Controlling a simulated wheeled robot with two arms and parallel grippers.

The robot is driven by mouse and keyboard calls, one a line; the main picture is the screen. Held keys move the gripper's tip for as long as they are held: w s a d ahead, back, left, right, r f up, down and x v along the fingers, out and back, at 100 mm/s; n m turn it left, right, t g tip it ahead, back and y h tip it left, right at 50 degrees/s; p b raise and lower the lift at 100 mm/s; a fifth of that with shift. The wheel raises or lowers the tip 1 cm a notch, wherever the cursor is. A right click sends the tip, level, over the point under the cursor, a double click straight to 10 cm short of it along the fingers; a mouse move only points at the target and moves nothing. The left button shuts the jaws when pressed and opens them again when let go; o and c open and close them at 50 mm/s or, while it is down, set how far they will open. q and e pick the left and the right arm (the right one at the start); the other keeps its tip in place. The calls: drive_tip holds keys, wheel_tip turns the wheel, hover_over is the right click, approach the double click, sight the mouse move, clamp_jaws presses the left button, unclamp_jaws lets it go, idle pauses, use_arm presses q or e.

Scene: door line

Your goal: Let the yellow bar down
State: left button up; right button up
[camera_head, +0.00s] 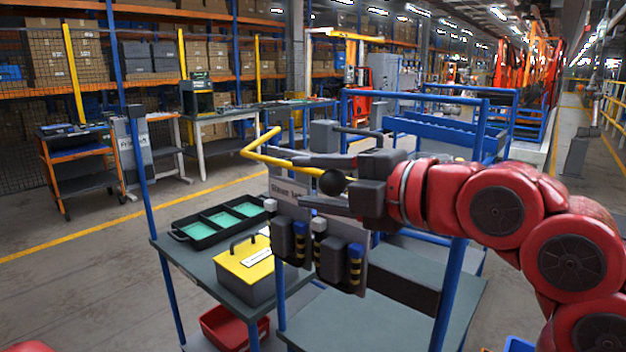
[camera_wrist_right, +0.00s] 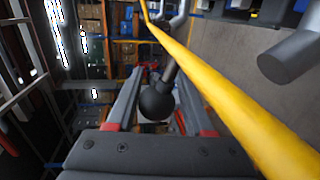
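The yellow bar (camera_head: 260,141) is bent and sits high on the blue-framed cart station, to the left of my right gripper. In the right wrist view the yellow bar (camera_wrist_right: 230,100) runs slanting past the gripper's right side. A black ball knob (camera_head: 333,183) on a grey rod lies between the right gripper's fingers; it also shows in the wrist view (camera_wrist_right: 157,101). My right gripper (camera_head: 288,180) is open, its fingers on either side of the knob with gaps visible. Whether anything touches the knob is unclear. My left gripper is out of view.
Below are a labelled panel (camera_head: 290,190), dark boxes with blue and striped parts (camera_head: 333,258), and a grey table (camera_head: 205,262). It holds a black tray (camera_head: 180,237) and a yellow-lidded box (camera_head: 247,268). A blue post (camera_head: 145,190) stands left. Open floor lies further left.

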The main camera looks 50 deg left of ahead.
drive_tip(key=o, duration=0.3)
drive_tip(key=shift+w, duration=0.1)
drive_tip(key=v, duration=1.7)
drive_tip(key=shift+d+p, duration=0.25)
drive_tip(key=shift+p, duration=0.15)
